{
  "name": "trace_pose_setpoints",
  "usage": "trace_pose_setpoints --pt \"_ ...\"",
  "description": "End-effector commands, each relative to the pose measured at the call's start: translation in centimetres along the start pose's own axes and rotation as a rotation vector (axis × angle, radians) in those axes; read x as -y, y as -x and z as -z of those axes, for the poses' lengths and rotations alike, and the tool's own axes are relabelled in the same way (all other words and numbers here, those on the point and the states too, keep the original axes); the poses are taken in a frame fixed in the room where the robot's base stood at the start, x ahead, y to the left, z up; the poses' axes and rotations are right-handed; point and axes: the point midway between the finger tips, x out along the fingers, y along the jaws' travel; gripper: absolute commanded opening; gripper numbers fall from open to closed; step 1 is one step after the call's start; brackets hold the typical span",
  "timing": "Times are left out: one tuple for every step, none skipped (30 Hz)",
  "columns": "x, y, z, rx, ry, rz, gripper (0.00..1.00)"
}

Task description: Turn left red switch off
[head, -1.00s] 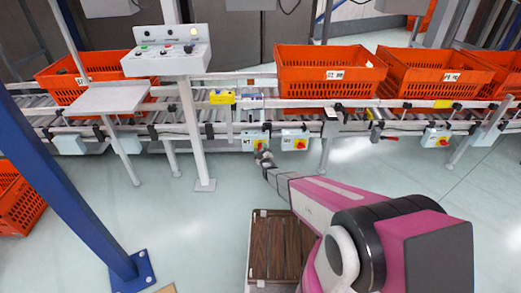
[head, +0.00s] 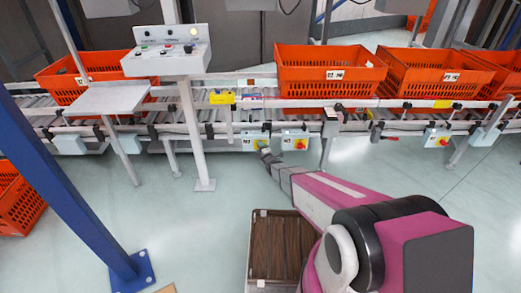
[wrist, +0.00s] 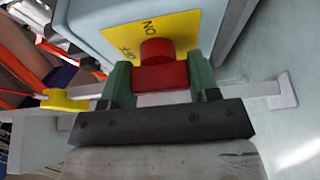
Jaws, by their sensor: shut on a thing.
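The left red switch sits on a yellow plate on a pale box (head: 249,139) under the conveyor. In the wrist view its red knob (wrist: 157,50) stands out from the yellow plate (wrist: 118,30), which carries ON and OFF lettering. My gripper (wrist: 160,78) has a green finger on each side of the switch's red handle and is shut on it. In the head view my gripper (head: 264,147) reaches the box from below right and hides most of the red part. The exact angle of the handle against the lettering is hard to tell.
A second switch box (head: 295,140) stands close on the right. Orange totes (head: 325,72) rest on the conveyor above. A white post (head: 195,130) with a button panel (head: 166,50) stands to the left. A blue post (head: 70,195) is nearer left.

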Motion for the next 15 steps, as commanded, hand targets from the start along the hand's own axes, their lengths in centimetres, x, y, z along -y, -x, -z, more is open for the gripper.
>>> trace_pose_setpoints --pt "0.07 0.09 -0.03 0.001 0.011 0.007 0.32" --pt "0.08 0.09 -0.03 0.001 0.017 0.01 0.32" --pt "0.09 0.09 -0.03 0.001 0.024 0.013 0.32" --pt "0.1 0.09 -0.03 0.001 0.028 0.015 0.32" --pt "0.11 0.09 -0.04 0.001 0.032 0.017 0.32" --pt "0.12 0.09 -0.04 0.001 0.036 0.019 0.32" --pt "0.12 0.09 -0.04 0.001 0.038 0.019 0.32" --pt "0.13 0.08 -0.04 0.001 0.04 0.02 0.32" --pt "0.13 0.08 -0.03 0.001 0.041 0.021 0.32" --pt "0.13 0.08 -0.03 0.001 0.042 0.021 0.32" --pt "0.13 0.08 -0.03 0.001 0.042 0.021 0.32" --pt "0.14 0.08 -0.03 0.001 0.042 0.021 0.32" --pt "0.14 0.08 -0.03 0.001 0.042 0.021 0.32" --pt "0.14 0.08 -0.03 0.001 0.042 0.021 0.32" --pt "0.14 0.08 -0.03 0.001 0.042 0.021 0.32"
